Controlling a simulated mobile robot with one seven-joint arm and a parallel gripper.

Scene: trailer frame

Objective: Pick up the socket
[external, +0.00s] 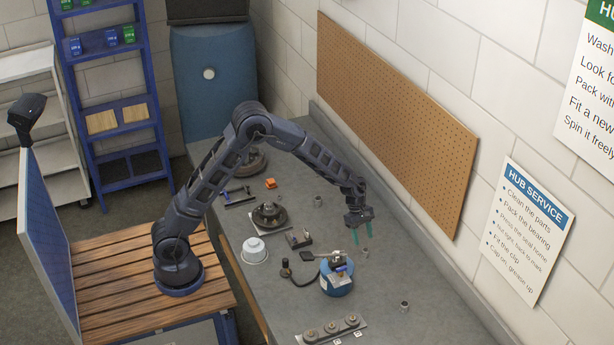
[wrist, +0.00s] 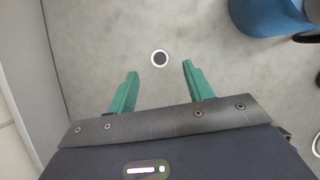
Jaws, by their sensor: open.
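A small grey ring-shaped piece, which looks like the socket (wrist: 160,58), stands on the bench in the wrist view, ahead of and between the fingertips. In the external view it appears to be the small cylinder (external: 366,253) just below the gripper. My gripper (external: 362,235) points down above the bench, with its green fingers apart. In the wrist view the open gripper (wrist: 159,78) has nothing between its fingers. Similar small grey cylinders stand farther back (external: 318,201) and nearer the front (external: 405,306), so which is the socket is not certain.
A blue tub (external: 338,283) with items on top stands close by; it shows at upper right in the wrist view (wrist: 265,18). A hub (external: 269,214), white container (external: 254,250) and tray of parts (external: 332,328) are on the bench (external: 440,325). The wall runs along one side.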

